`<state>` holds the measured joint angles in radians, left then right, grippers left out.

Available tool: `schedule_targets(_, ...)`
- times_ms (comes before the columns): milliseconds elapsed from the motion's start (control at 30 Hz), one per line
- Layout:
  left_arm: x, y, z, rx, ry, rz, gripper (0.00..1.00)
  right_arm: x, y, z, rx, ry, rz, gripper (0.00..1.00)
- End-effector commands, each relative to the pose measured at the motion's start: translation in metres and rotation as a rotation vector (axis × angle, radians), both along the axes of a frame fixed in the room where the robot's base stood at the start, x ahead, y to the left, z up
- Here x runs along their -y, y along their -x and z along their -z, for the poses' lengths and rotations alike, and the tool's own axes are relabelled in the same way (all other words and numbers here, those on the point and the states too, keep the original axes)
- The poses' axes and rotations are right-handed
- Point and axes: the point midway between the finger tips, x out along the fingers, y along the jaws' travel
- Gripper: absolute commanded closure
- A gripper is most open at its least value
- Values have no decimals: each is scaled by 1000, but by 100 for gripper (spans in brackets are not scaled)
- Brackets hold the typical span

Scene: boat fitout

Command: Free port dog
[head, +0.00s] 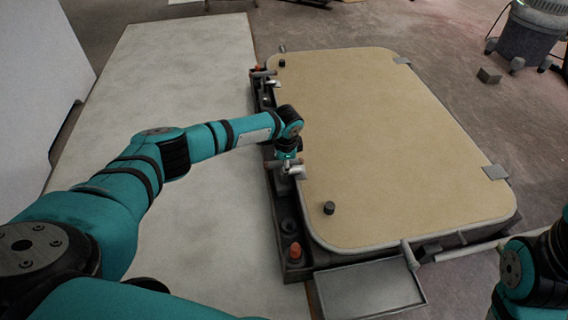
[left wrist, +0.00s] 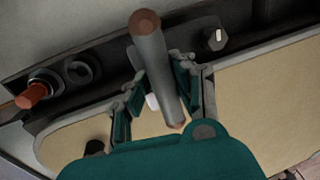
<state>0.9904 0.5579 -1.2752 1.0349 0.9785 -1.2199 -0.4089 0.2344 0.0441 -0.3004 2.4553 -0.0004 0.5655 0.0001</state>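The tan hatch panel (head: 390,140) lies flat in a dark frame (head: 262,95). The port dog (head: 294,170) sits at the middle of its left edge, partly hidden by my left gripper (head: 288,160). In the left wrist view, the dog's grey bar handle (left wrist: 155,65) with a brown end runs between the two fingers of my left gripper (left wrist: 159,68). Both fingertips appear to touch the bar's sides, so the gripper looks shut on it. My right arm shows at the lower right; its gripper is out of view.
Orange-capped fittings (head: 294,251) stand on the left frame rail. A grey handle (head: 410,255) and a shallow grey tray (head: 370,291) are at the near edge. Black knobs (head: 329,208) stand on the panel. A pale board (head: 190,90) lies left, clear.

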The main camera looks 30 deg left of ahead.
Motion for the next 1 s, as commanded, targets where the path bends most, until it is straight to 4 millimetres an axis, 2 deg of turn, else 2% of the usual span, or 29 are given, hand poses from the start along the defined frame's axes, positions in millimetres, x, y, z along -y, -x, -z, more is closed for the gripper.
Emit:
schedule_targets(33, -1, -1, -1, 4, -1, -1, 94, 0, 0, 0, 0, 0, 0, 60)
schedule_targets(100, -1, -1, -1, 5, -2, -1, 100, 0, 0, 0, 0, 0, 0, 60)
schedule_targets(433, -2, -2, -4, 6, -2, 30, 100, 1, 1, -6, 3, -5, -2, 60)
schedule_targets(533, -2, -1, -5, 6, -2, 69, 100, 1, -7, 4, -50, -3, -1, 60)
schedule_targets(1000, -3, -2, -3, 9, -3, 455, 100, 5, -14, 24, -166, -13, -9, 60)
